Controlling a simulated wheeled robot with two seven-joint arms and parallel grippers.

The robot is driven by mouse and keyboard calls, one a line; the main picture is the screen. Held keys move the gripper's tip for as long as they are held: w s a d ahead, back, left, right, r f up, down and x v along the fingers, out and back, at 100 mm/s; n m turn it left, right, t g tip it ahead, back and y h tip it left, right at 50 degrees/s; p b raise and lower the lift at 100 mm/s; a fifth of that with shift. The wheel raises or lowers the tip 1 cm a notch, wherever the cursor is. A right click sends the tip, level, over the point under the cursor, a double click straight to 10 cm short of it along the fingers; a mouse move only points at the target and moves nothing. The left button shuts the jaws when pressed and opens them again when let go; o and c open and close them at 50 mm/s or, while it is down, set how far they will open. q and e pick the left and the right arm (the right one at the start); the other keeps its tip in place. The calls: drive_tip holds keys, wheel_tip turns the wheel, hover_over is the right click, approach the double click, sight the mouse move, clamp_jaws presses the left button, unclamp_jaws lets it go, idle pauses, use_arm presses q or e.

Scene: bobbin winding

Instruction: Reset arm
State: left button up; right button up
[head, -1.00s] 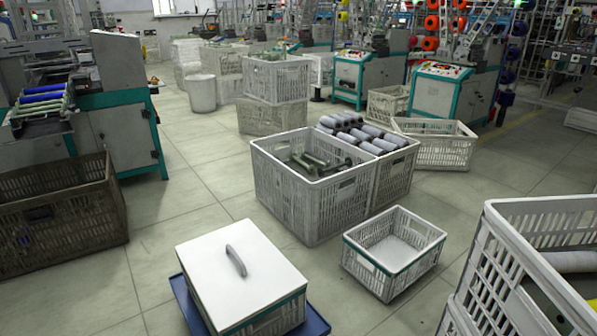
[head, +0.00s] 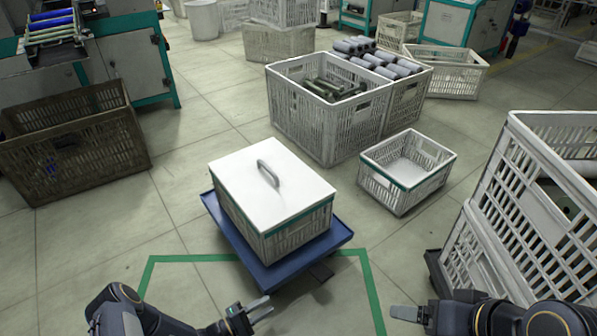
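My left gripper (head: 260,308) shows at the bottom centre of the head view, with two fingertips slightly apart and nothing between them. My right gripper (head: 408,313) shows at the bottom right; only one pale fingertip is clear, so I cannot tell its opening. Both are low in the picture, apart from each other. A crate with a white lid and grey handle (head: 268,172) sits on a blue platform (head: 276,270) ahead of them. Neither gripper appears to touch it.
A small empty white crate (head: 405,203) stands right of the lidded crate. Behind it, large crates (head: 318,125) hold green bobbins and grey rolls (head: 380,60). Stacked white crates (head: 530,200) are close on the right; a brown crate (head: 75,150) is left.

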use_arm(q)
drive_tip(key=s+a+r+m+g+y, duration=0.1)
drive_tip(key=a+r+m+g, duration=0.3)
drive_tip(key=r, duration=1.2)
drive_tip(key=a+r+m+g+y, duration=0.2)
drive_tip(key=r+m+g, duration=0.3)
drive_tip(key=r, duration=1)
drive_tip(key=s+a+r+t+y+p, duration=0.15)
drive_tip(key=s+r+y, duration=0.25)
drive_tip(key=s+r, duration=0.45)
drive_tip(key=s+a+r+t+y, duration=0.25)
drive_tip(key=s+r+y, duration=0.2)
drive_tip(key=s, duration=0.65)
wheel_tip(320, 180, up, 39)
drive_tip(key=p, duration=3.7)
drive_tip(key=shift+s+d+t+p, duration=0.25)
drive_tip(key=shift+s+t+p, duration=0.05)
drive_tip(key=shift+s+p, duration=0.1)
